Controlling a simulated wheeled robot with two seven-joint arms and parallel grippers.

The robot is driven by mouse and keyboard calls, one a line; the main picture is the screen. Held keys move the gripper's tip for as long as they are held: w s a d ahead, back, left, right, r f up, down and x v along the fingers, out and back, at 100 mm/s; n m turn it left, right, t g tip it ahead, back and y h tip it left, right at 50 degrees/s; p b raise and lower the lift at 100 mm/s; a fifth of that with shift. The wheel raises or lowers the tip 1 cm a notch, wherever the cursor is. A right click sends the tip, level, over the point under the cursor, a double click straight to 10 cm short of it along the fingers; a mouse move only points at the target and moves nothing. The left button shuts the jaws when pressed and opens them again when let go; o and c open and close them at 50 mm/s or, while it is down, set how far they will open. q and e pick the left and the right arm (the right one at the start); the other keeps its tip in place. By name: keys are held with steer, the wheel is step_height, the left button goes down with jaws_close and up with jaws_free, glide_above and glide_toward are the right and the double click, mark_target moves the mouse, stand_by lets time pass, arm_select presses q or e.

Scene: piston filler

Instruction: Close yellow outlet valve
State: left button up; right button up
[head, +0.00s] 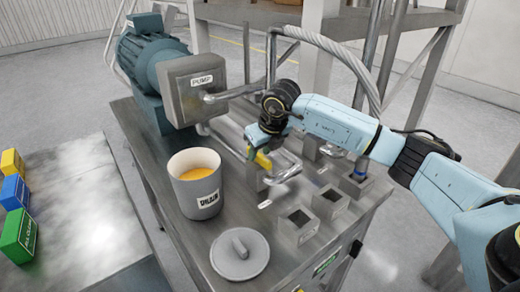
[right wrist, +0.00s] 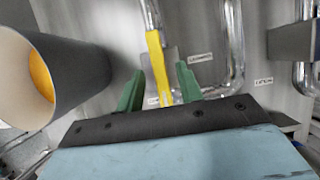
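The yellow outlet valve handle (right wrist: 155,52) is a long flat bar in the right wrist view, running up to a metal pipe (right wrist: 150,14). In the head view a small part of the yellow handle (head: 263,160) shows just under my right gripper (head: 259,148). My right gripper (right wrist: 160,70) is open, with one green finger on each side of the handle. Narrow gaps show between the handle and both fingers, so they look apart from it. In the head view the gripper hides most of the valve. My left gripper is not in view.
A grey pot (head: 206,200) with orange contents stands beside the valve, close to my right gripper. Its lid (head: 240,254) lies in front. Square metal holders (head: 296,226) stand to the right. A pump (head: 195,88) is behind. Yellow, blue and green boxes (head: 15,193) are far left.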

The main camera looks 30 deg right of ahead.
steer(key=shift+w+f, duration=0.15)
steer(key=shift+f, duration=0.2)
steer(key=shift+c, duration=0.5)
jaws_close()
